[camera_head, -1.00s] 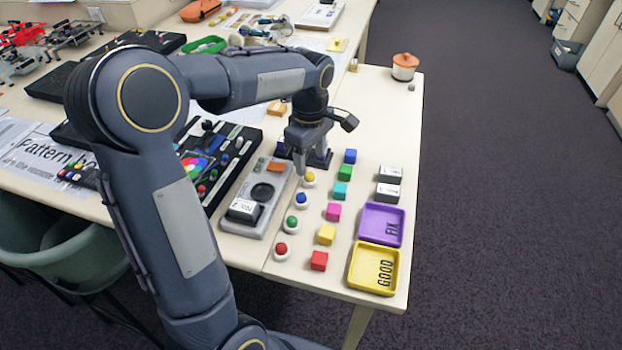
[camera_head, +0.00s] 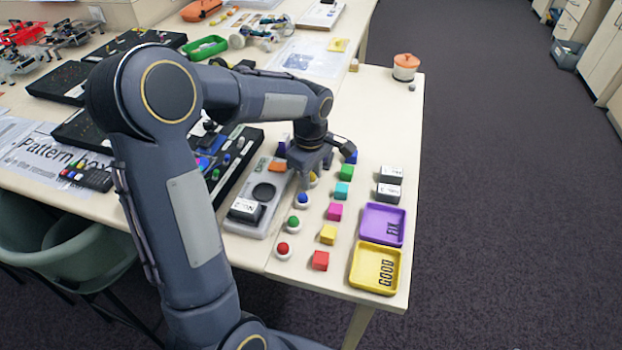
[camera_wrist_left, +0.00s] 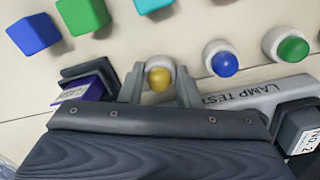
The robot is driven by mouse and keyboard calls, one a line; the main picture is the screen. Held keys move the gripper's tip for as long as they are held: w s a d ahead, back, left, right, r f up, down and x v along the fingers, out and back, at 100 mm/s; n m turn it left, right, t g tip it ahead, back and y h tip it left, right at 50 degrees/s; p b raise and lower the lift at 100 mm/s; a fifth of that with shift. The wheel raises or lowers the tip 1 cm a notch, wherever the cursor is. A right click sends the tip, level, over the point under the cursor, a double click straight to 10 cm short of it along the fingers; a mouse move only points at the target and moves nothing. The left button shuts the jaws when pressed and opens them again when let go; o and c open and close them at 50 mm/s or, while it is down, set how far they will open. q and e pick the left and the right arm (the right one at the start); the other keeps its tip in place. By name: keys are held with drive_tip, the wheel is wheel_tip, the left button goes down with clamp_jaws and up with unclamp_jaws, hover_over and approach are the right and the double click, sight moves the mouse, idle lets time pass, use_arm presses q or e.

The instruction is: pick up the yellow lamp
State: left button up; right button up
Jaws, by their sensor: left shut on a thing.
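The yellow lamp (camera_wrist_left: 159,77) is a small yellow dome on a white round base. In the left wrist view it sits between the two fingers of my left gripper (camera_wrist_left: 160,88), which is shut on it. In the head view my left gripper (camera_head: 309,182) points down at the far end of the lamp row and hides most of the yellow lamp (camera_head: 313,178). I cannot tell whether the lamp touches the table or is just above it. My right gripper is not in view.
Blue (camera_head: 302,199), green (camera_head: 293,223) and red (camera_head: 283,250) lamps stand in a row toward the front. The grey lamp tester (camera_head: 236,224) lies left of them. Coloured cubes (camera_head: 335,212) line the right, beside purple (camera_head: 383,223) and yellow (camera_head: 362,281) trays.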

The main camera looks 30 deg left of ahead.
use_arm(q)
drive_tip(key=shift+c, duration=0.6)
drive_tip(key=shift+r, duration=0.1)
